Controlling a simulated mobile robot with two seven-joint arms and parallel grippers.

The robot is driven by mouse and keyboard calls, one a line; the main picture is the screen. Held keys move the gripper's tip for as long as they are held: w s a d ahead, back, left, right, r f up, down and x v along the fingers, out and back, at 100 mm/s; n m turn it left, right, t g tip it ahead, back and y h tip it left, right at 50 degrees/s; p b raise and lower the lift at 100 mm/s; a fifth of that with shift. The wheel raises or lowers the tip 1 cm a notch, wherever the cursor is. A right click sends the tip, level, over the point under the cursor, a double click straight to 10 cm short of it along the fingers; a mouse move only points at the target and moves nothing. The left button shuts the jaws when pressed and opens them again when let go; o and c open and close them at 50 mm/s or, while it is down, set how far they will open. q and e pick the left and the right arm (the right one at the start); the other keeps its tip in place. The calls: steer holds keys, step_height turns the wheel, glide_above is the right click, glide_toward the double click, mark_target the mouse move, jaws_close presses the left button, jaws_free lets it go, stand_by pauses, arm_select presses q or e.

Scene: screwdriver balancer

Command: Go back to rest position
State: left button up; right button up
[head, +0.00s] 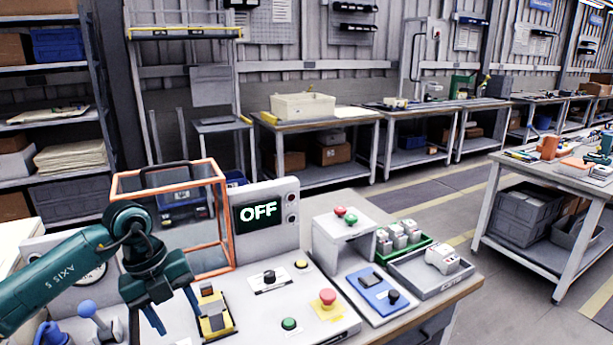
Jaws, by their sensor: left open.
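My left gripper (174,316) is dark green and hangs with its fingers pointing down over the left part of the workbench panel (255,318). Its fingers are apart and nothing shows between them. The arm comes in from the left edge. A yellow and dark block (214,314) lies just right of the fingers; I cannot tell whether they touch it. An orange-framed clear box (221,215) stands just behind the gripper. A display (258,212) beside it reads "OFF". My right gripper is not in view.
Blue knobs (87,308) stand left of the gripper. A red button (328,297), a green button (289,323) and a black knob (269,276) are on the panel. A blue device (373,290) and a grey tray (430,276) lie right. Open floor (500,290) lies beyond.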

arm_select(q)
steer(key=s+d+f+m+g+h, duration=0.1)
steer(key=s+d+f+h, duration=0.15)
steer(key=d, duration=0.35)
steer(key=s+d+f+m+h, duration=0.1)
steer(key=s+d+h, duration=0.1)
steer(key=d+h, duration=0.3)
steer(key=s+d+r+n+t+h, duration=0.1)
steer(key=d+r+n+t+h, duration=0.25)
steer(key=d+h, duration=0.2)
steer(key=s+d+r+n+t+h, duration=0.2)
steer(key=d+n+t+h, duration=0.15)
steer(key=d, duration=0.35)
steer(key=a+f+n+t+y+p, duration=0.1)
steer(key=a+f+n+t+y, duration=0.8)
steer(key=n, duration=0.6)
steer(key=s+a+f+n+g+y, duration=0.2)
steer(key=s+f+n+g+y, duration=0.2)
steer(key=s+f, duration=0.6)
step_height(320, 180, down, 3)
steer(key=shift+s+a+r+n+g+y, duration=0.2)
steer(key=shift+s+n+g+y, duration=0.15)
steer(key=shift+n+y, duration=0.7)
